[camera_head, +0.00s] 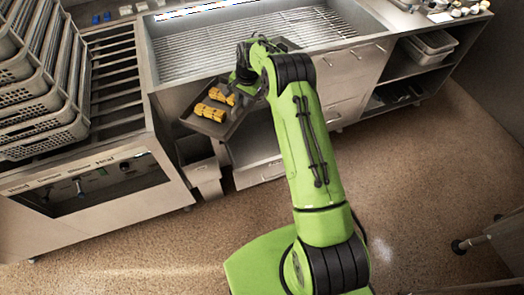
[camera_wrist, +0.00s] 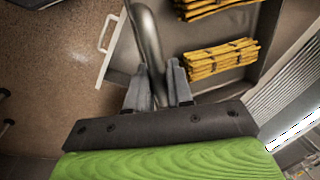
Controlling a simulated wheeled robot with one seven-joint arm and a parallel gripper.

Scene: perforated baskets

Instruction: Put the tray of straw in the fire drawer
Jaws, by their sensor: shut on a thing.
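The dark tray (camera_head: 234,124) carries yellow straw bundles (camera_head: 211,111) and is held in the air in front of the grill counter. The tray's grey surface (camera_wrist: 219,82) and the banded straw bundles (camera_wrist: 220,58) also show in the wrist view. My gripper (camera_head: 243,84) is at the tray's upper side. In the wrist view my gripper (camera_wrist: 157,80) is shut on the tray's curved metal handle (camera_wrist: 146,35). Below the tray, a low drawer (camera_head: 258,172) appears pulled out under a dark opening; the tray and my arm partly hide it.
The counter with a long grill (camera_head: 240,42) stands behind the tray. A bin (camera_head: 203,172) stands below the tray's left side. Stacked perforated baskets (camera_head: 40,110) stand on the rack at left. Open shelves (camera_head: 412,75) are at right. The brown floor (camera_head: 130,240) is largely clear.

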